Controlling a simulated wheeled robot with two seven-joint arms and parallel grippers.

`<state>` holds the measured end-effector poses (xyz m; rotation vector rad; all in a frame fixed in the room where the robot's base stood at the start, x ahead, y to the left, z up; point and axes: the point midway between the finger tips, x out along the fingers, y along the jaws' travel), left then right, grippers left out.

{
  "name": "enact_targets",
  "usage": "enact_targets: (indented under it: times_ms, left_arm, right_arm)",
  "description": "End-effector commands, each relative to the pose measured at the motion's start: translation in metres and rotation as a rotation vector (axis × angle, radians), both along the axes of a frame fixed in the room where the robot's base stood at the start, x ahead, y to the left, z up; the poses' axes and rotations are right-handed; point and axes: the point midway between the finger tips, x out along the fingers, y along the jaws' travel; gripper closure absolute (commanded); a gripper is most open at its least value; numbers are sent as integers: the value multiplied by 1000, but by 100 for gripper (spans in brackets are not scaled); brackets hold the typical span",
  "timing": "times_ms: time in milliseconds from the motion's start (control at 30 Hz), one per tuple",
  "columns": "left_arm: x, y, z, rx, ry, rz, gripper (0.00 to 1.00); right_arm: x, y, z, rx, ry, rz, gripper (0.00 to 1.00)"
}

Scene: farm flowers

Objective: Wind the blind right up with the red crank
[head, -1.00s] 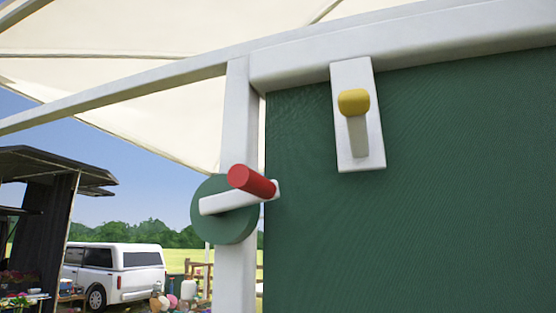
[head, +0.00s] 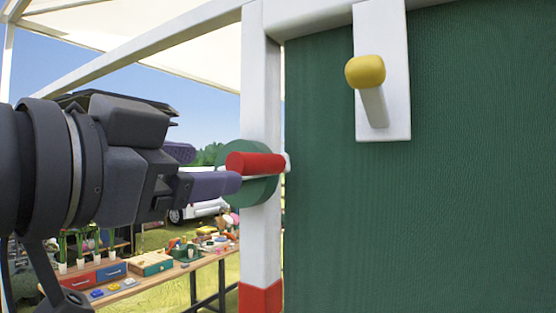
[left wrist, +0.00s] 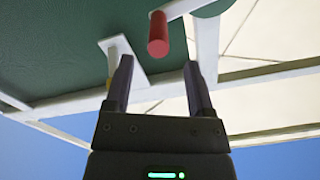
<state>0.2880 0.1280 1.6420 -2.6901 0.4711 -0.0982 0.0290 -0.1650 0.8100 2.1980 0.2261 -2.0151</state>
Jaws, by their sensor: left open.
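The red crank handle (head: 254,163) sits on a white arm over a round green disc (head: 237,152) on the white post. The green blind (head: 430,200) hangs to the right of the post and fills that side. My left gripper (head: 212,168) is open and comes in from the left, its near fingertip beside the handle's left end. In the left wrist view the red handle (left wrist: 158,36) lies ahead between the two spread fingers (left wrist: 158,65), its end just beyond the tips. No grip on it shows. My right gripper is not in view.
A white plate with a yellow-knobbed lever (head: 365,72) is at the blind's top. The white post (head: 261,255) has a red lower band. A table (head: 158,283) with drawers, plants and small goods stands below my left arm. A white canopy is overhead.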

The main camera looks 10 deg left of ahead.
Motion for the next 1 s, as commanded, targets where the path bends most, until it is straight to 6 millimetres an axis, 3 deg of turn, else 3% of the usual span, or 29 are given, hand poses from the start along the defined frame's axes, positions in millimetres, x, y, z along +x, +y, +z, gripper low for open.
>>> enact_targets:
  times_ms: [100,300,633,933,1000]
  left_arm:
    - [29,-11,3,-2,6,-2,30]
    - [61,-22,2,-2,3,-1,30]
    - [67,-24,1,-1,-1,-2,32]
    - [67,-24,1,-1,-1,-2,96]
    - [67,-24,1,-1,-1,-2,100]
  right_arm:
    - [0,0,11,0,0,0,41]
    - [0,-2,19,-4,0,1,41]
    - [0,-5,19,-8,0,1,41]
    - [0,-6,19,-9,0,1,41]
    - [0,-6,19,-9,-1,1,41]
